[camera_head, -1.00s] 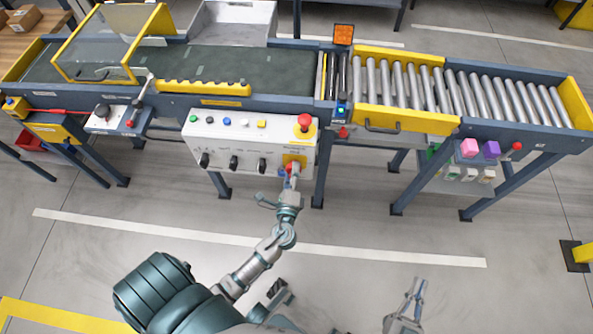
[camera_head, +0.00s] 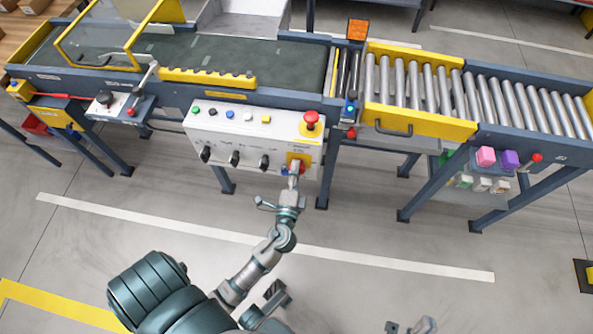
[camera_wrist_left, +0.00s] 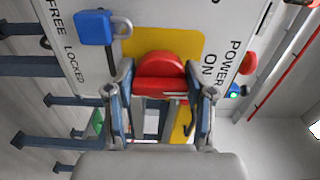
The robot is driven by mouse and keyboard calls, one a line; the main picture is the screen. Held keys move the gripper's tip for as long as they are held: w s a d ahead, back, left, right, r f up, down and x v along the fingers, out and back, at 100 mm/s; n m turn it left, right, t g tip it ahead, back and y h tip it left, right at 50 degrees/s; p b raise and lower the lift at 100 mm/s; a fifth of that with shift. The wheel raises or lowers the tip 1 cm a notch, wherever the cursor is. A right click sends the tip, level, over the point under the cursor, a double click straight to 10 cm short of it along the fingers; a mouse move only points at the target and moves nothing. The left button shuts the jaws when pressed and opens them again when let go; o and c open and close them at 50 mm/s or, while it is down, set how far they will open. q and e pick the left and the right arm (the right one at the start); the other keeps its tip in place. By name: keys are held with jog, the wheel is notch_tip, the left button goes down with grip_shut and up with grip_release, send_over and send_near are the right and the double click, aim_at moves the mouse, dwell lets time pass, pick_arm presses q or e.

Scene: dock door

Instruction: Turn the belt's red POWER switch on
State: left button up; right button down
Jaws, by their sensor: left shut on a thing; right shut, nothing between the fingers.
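The red POWER switch (camera_wrist_left: 162,75) sits on a yellow plate (camera_wrist_left: 190,43) on the white control panel (camera_head: 230,130), with POWER and ON lettering beside it. My left gripper (camera_wrist_left: 160,95) is shut on the red switch knob, one finger on each side of it. In the head view my left gripper (camera_head: 294,181) reaches the panel's lower right corner and hides part of the switch (camera_head: 301,170). My right gripper (camera_head: 412,327) is at the bottom edge, partly cut off, apart from everything.
A blue padlock (camera_wrist_left: 96,27) hangs close beside the switch, near FREE and LOCKED lettering. A red mushroom button (camera_head: 311,119) stands above the switch. Black knobs (camera_head: 234,158) are to its left. The belt (camera_head: 230,65) and rollers (camera_head: 420,85) lie behind. Floor in front is clear.

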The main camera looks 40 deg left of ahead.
pick_arm(q)
jog(key=shift+s+f, duration=0.2)
jog(key=shift+f, duration=0.3)
pick_arm(e)
jog(key=shift+w+f, duration=0.1)
pick_arm(q)
jog(key=o, duration=1)
jog(key=shift+o, duration=0.8)
jog(key=shift+w, duration=0.1)
jog(key=shift+s+r, duration=0.2)
jog(key=shift+r, duration=0.15)
jog(key=shift+d, duration=0.1)
jog(key=v, duration=1.2)
jog(key=shift+w+f, duration=0.1)
